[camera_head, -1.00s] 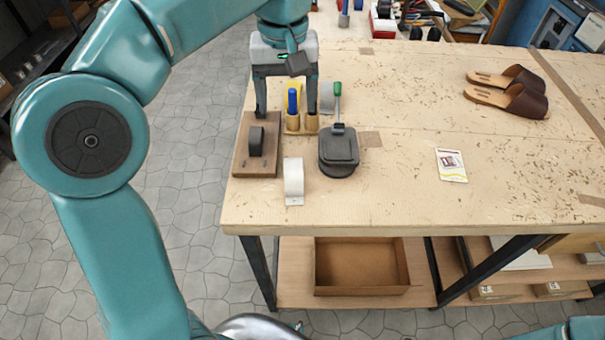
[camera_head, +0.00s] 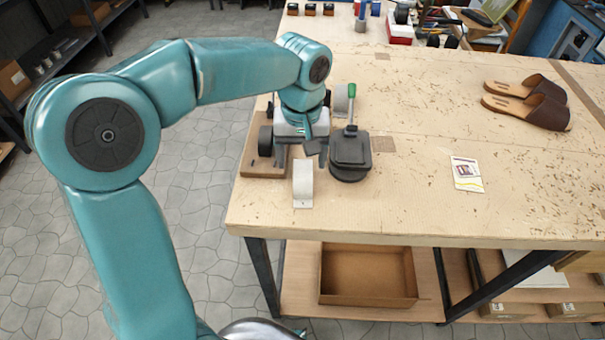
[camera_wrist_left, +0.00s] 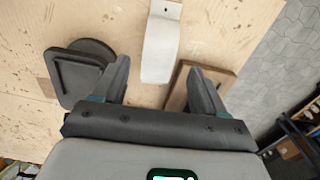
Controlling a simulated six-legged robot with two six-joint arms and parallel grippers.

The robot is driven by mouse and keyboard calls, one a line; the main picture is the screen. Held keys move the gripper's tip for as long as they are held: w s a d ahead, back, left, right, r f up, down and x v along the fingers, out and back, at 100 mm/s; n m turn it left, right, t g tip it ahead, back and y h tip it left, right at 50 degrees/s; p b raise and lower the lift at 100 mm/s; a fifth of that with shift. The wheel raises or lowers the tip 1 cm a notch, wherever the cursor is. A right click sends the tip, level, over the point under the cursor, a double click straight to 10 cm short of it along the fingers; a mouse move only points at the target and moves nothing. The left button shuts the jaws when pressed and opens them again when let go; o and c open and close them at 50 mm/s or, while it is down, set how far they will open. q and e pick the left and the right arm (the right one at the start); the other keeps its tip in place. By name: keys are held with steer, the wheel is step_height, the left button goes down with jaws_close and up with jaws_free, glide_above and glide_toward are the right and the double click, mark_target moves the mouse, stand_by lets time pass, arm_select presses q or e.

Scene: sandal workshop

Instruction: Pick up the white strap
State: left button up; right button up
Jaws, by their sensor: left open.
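The white strap (camera_head: 303,185) stands as a curved band near the front left corner of the workbench. In the left wrist view, the strap (camera_wrist_left: 160,45) lies ahead of and between the finger tips. My left gripper (camera_head: 301,154) is just behind the strap in the head view, pointing down with its fingers apart. In the wrist view the left gripper (camera_wrist_left: 157,78) is open and empty, with one finger on each side of the strap's near end. I cannot tell how far above the bench the tips are. My right gripper is not in view.
A dark press-like tool (camera_head: 350,152) with a green handle stands close right of the gripper. A wooden board (camera_head: 252,165) with a dark strap lies close left. A card (camera_head: 466,173) and brown sandals (camera_head: 530,100) lie farther right. The bench front (camera_head: 400,215) is clear.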

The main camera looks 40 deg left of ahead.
mark_target(303, 168)
arm_select(q)
steer(key=f, duration=0.2)
steer(key=shift+w+f, duration=0.25)
steer(key=shift+f, duration=0.1)
steer(key=shift+s+r, duration=0.1)
steer(key=shift+s, duration=0.05)
steer(key=shift+d, duration=0.1)
steer(key=c, duration=1.1)
steer(key=shift+r, duration=0.6)
step_height(303, 168, up, 19)
steer(key=p, duration=0.2)
steer(key=shift+f+p, duration=0.1)
steer(key=shift+p, duration=0.25)
